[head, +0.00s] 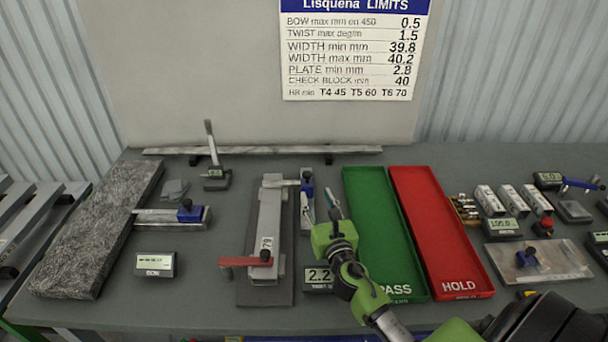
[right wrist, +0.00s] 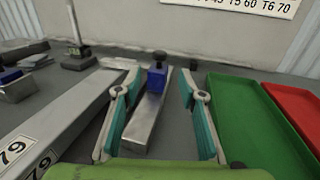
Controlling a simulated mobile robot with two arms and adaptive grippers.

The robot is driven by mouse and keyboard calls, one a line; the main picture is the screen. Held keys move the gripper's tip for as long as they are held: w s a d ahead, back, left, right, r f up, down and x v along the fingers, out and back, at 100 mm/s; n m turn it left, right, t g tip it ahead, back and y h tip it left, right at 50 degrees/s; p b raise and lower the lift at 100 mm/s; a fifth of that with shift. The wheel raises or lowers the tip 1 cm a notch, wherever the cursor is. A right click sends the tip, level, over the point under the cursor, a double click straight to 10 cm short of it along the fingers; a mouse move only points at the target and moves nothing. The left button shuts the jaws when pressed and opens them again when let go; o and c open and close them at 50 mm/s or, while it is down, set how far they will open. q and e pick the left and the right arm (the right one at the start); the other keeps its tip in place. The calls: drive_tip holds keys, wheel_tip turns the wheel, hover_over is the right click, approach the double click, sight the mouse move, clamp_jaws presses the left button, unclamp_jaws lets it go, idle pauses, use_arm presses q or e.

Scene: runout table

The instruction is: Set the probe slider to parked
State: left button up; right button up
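A blue slider block with a black knob (head: 306,187) sits at the far end of a narrow metal rail (head: 305,212), beside the twist fixture. In the right wrist view the blue block (right wrist: 157,78) is on the far part of the rail (right wrist: 145,122). I take this block to be the probe slider; no parked mark is readable. My right gripper (head: 322,214) is over the near part of the rail. In the right wrist view it (right wrist: 159,88) is open, its fingers on either side of the rail, with nothing clearly gripped. My left gripper is not in view.
The twist fixture (head: 270,225) with a red lever (head: 238,262) stands left of the rail. A display reading 2.2 (head: 318,277) is in front. The green PASS tray (head: 380,225) and red HOLD tray (head: 435,225) lie close to the right. A granite slab (head: 95,230) lies left.

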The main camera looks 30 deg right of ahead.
sight(308, 177)
drive_tip(key=x, duration=0.4)
drive_tip(key=shift+w+r, duration=0.2)
drive_tip(key=shift+r, duration=0.05)
drive_tip(key=x, duration=0.5)
drive_tip(key=shift+w+d+f, duration=0.1)
drive_tip(key=shift+w+f, duration=0.05)
drive_tip(key=shift+w, duration=0.15)
drive_tip(key=shift+w+d, duration=0.15)
drive_tip(key=shift+w, duration=0.45)
drive_tip(key=shift+w+d, duration=0.1)
clamp_jaws()
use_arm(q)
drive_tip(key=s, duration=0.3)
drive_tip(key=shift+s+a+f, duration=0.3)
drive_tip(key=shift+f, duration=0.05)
